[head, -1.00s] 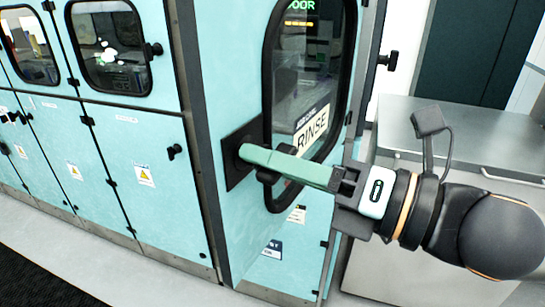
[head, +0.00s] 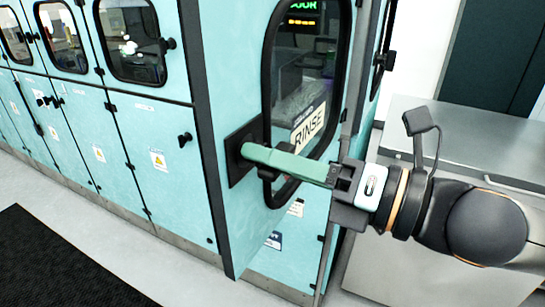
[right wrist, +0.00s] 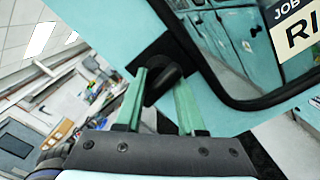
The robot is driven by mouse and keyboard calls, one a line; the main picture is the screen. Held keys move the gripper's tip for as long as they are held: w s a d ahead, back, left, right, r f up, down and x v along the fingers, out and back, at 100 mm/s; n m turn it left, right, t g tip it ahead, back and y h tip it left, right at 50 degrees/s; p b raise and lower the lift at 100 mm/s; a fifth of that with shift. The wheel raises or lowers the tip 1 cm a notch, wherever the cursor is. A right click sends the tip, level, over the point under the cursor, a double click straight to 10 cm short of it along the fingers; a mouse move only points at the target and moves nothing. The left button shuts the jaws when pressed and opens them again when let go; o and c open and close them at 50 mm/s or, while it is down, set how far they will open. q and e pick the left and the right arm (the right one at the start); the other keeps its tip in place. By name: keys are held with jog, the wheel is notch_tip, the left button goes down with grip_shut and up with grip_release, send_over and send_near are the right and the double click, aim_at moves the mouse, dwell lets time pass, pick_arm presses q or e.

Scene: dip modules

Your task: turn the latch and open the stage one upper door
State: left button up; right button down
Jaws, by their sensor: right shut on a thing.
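The stage one upper door is the teal panel (head: 228,70) with a tall rounded window and a RINSE sign (head: 308,126). Its black latch (head: 234,165) sits on a dark plate at the panel's left edge. My right gripper (head: 258,158) reaches in from the right, its green fingers closed around the latch handle. In the right wrist view the black latch handle (right wrist: 163,84) lies between the two green fingers (right wrist: 160,100). The fingers hide part of the latch in the head view. I cannot tell whether the door is ajar. My left gripper is not in view.
A row of teal cabinet doors (head: 150,125) with windows and black knobs runs off to the left. A grey metal counter (head: 400,110) stands at the right, beneath my right arm. A dark mat (head: 50,260) lies on the open floor at front left.

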jog(key=shift+d+r, duration=0.1)
jog(key=shift+d, duration=0.15)
jog(key=shift+s, duration=0.1)
dwell(0.3)
jog(key=c, duration=0.5)
grip_release()
jog(key=shift+d, duration=0.1)
jog(key=b+v, duration=0.8)
jog(key=v, duration=0.4)
jog(key=shift+d, duration=0.15)
